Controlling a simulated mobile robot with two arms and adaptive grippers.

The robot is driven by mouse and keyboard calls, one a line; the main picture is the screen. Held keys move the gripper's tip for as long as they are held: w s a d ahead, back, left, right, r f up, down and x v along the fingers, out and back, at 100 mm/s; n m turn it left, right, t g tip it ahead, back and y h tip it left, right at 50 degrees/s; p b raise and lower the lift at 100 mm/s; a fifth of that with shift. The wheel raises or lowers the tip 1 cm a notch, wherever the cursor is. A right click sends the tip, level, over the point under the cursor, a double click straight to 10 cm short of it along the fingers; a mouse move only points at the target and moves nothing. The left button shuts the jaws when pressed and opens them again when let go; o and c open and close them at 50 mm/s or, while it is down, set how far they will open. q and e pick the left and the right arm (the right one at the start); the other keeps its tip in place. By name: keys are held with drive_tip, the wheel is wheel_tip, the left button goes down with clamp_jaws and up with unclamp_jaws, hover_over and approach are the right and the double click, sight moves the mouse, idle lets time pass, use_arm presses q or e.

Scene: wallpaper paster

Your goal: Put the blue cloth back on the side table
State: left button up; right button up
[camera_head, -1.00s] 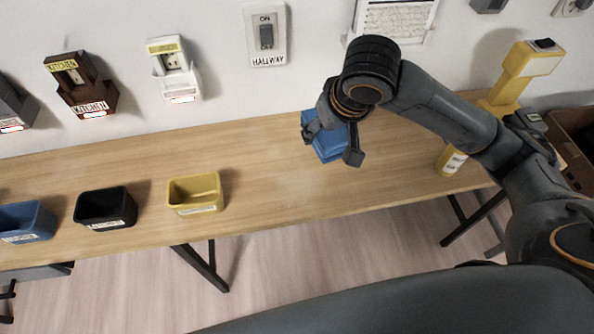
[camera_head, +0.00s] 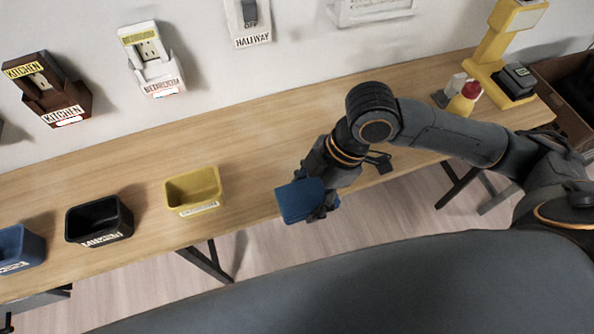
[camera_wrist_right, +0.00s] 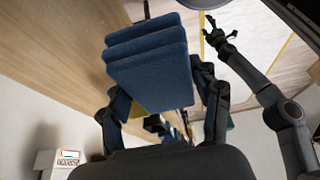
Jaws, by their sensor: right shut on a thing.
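The folded blue cloth (camera_head: 299,200) is held in my right gripper (camera_head: 322,196) over the front edge of the long wooden table. In the right wrist view the cloth (camera_wrist_right: 150,62) shows as thick stacked folds between the two fingers. My left gripper (camera_wrist_right: 222,38) shows small in the right wrist view, empty with its fingers apart, away from the cloth. It is not in the head view. I cannot make out a separate side table.
The wooden table (camera_head: 260,130) carries a yellow bin (camera_head: 193,190), a black bin (camera_head: 99,218) and a blue bin (camera_head: 18,249) at left. A red-capped bottle (camera_head: 464,100) and a yellow stand (camera_head: 495,50) are at right. Wall outlets hang behind.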

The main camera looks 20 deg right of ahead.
drive_tip(key=shift+w+d+f, duration=0.1)
drive_tip(key=shift+w, duration=0.15)
drive_tip(key=w+f, duration=0.2)
drive_tip(key=w, duration=0.2)
drive_tip(key=w+d+f+p, duration=0.1)
drive_tip(key=w+f, duration=0.2)
drive_tip(key=w, duration=0.1)
drive_tip(key=w+f, duration=0.3)
drive_tip(key=w, duration=0.1)
drive_tip(key=shift+w+d+f+p, duration=0.15)
drive_tip(key=shift+d+f+p, duration=0.05)
drive_tip(key=shift+d+p, duration=0.2)
drive_tip(key=f+p, duration=0.1)
drive_tip(key=w+f, duration=0.1)
drive_tip(key=f, duration=0.1)
drive_tip(key=shift+d+f+p, duration=0.1)
drive_tip(key=shift+f+p, duration=0.1)
drive_tip(key=shift+p, duration=0.2)
drive_tip(key=shift+f, duration=0.25)
use_arm(q)
drive_tip(key=r, duration=0.3)
drive_tip(key=shift+s+d+r, duration=0.15)
drive_tip(key=shift+s+r, duration=0.05)
drive_tip(key=shift+r, duration=0.05)
use_arm(e)
drive_tip(key=shift+f, duration=0.1)
